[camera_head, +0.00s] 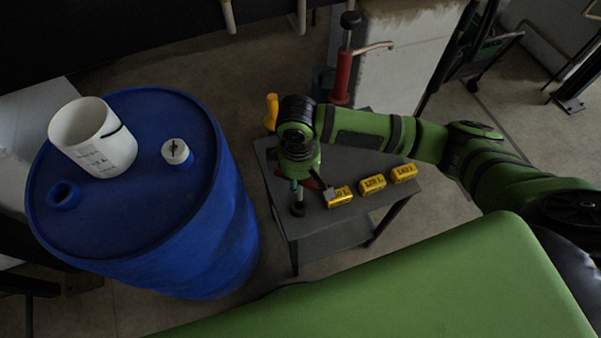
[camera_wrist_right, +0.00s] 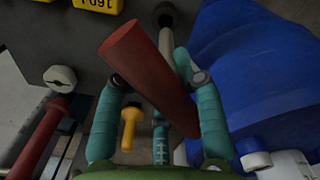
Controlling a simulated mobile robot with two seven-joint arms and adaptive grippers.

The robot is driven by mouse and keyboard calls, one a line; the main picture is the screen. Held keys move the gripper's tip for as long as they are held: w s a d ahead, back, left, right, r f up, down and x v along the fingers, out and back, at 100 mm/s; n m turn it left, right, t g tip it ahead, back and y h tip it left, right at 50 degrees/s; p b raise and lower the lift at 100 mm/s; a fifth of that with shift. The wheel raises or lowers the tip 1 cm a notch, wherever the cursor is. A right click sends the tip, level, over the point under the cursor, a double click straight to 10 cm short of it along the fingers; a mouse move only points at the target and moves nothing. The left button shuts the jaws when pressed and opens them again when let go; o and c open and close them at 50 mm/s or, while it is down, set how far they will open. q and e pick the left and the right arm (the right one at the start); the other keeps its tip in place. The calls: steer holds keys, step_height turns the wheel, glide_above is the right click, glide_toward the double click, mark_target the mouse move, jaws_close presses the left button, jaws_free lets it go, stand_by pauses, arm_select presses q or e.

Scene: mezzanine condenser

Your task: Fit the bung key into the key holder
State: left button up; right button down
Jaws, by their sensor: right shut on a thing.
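My right gripper (camera_head: 298,186) points down over the small grey table and is shut on the bung key. The key's thick red handle (camera_wrist_right: 145,72) lies slantwise between the teal fingers (camera_wrist_right: 165,85) in the right wrist view. In the head view only a little of the red handle (camera_head: 311,184) shows beside the gripper. My left gripper is out of view.
Several yellow blocks (camera_head: 372,185) stand on the grey table (camera_head: 330,240), right of the gripper. A blue drum (camera_head: 130,215) with a white container (camera_head: 95,140) and a white cap (camera_head: 177,152) stands left. A yellow object (camera_head: 271,111) and red pump (camera_head: 342,77) are behind.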

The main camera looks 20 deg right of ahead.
mark_target(300, 186)
steer(key=shift+f+b, duration=0.55)
steer(key=shift+f, duration=1.05)
steer(key=shift+p, duration=0.4)
steer(key=shift+p, duration=0.3)
steer(key=shift+p, duration=0.45)
stand_by(0.4)
